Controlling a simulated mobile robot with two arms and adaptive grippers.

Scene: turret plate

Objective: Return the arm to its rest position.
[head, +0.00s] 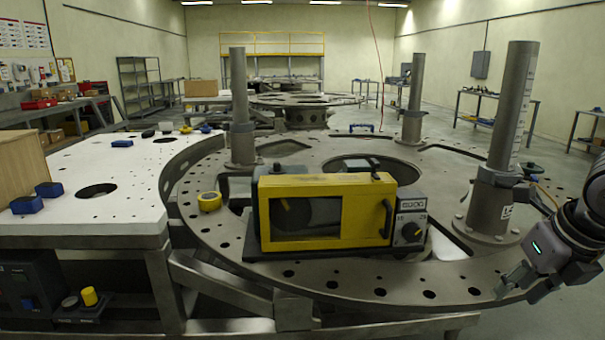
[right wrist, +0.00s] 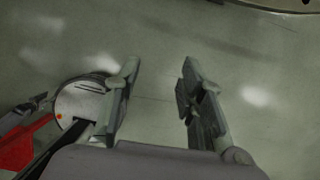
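My right gripper (head: 520,292) is at the right edge of the head view, beside the right rim of the round turret plate (head: 330,292). In the right wrist view my right gripper (right wrist: 157,95) has its two fingers spread wide apart, with only bare floor between them. It holds nothing. My left arm and left gripper are not in the head view.
A yellow box with a window and handle (head: 350,190) stands on the plate's near side. Grey posts (head: 513,110) rise from the plate. A yellow tape roll (head: 209,201) lies at its left. A white perforated table (head: 60,215) adjoins on the left.

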